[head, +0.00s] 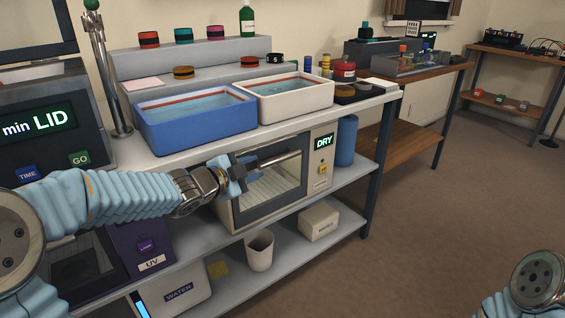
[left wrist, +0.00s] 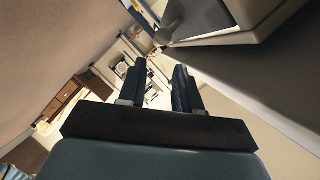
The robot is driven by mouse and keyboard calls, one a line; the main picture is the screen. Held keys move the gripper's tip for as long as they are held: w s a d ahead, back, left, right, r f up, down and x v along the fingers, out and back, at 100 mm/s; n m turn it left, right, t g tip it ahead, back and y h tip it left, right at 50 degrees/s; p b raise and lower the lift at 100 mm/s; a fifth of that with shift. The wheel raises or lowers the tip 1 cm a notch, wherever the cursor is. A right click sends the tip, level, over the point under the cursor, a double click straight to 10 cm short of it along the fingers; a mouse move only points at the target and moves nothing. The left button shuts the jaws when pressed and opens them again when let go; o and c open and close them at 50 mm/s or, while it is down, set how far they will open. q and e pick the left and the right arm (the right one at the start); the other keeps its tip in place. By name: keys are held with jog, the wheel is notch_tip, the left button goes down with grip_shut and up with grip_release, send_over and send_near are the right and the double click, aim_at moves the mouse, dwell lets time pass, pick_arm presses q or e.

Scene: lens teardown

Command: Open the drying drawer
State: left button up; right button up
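The drying drawer (head: 270,185) is the boxy unit with a glass front and a green DRY sign (head: 324,141), under the bench top. Its front looks shut. A round metal bar handle (head: 283,159) runs along the upper front. My left gripper (head: 243,172) is at the left end of this handle and hides part of it. In the left wrist view the two dark fingers (left wrist: 157,75) stand apart with no object visible between them. Contact cannot be told. My right gripper is out of view.
A blue tub (head: 195,118) and a white tub (head: 297,97) stand on the bench top above. A cup (head: 259,250) and a cream box (head: 319,223) sit on the shelf below. The floor in front at right is clear.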

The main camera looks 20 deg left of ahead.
aim_at(273, 161)
pick_arm(q)
jog(key=b+x, duration=0.1)
jog(key=x, duration=0.9)
jog(key=shift+w+f, duration=0.1)
jog(key=shift+w, duration=0.3)
jog(key=shift+c, duration=0.4)
jog(key=shift+d, duration=0.1)
grip_shut()
